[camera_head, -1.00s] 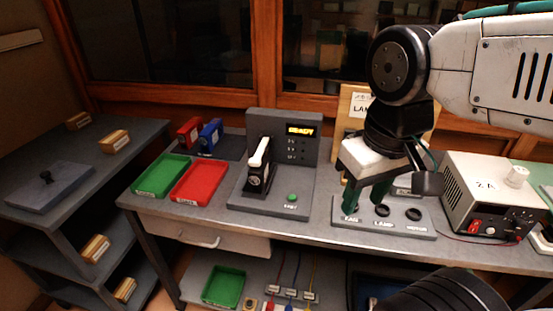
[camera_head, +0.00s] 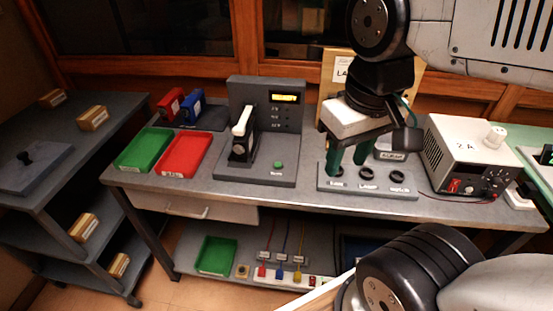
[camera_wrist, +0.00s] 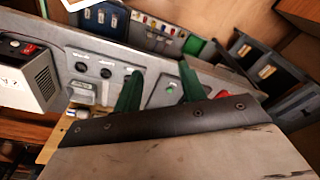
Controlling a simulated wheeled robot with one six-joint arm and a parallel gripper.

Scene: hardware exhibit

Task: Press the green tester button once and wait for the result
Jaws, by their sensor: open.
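The tester (camera_head: 262,120) is a grey upright panel on a grey base, standing on the bench, with a small lit yellow display (camera_head: 285,98); its text is too small to read surely now. The green button (camera_head: 278,164) sits on the base's front right. A black device with a white lever (camera_head: 243,125) stands on the base's left. My gripper (camera_head: 348,163) has green fingers, open and empty, right of the button, in front of or above the socket block. In the wrist view the button (camera_wrist: 171,87) shows between the two fingers (camera_wrist: 160,78), apart from them.
The socket block (camera_head: 367,184) and a white power supply (camera_head: 470,155) stand to the right. Green (camera_head: 144,150) and red (camera_head: 184,155) trays lie left of the tester, with red and blue parts behind. A grey shelf unit (camera_head: 60,150) stands at far left.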

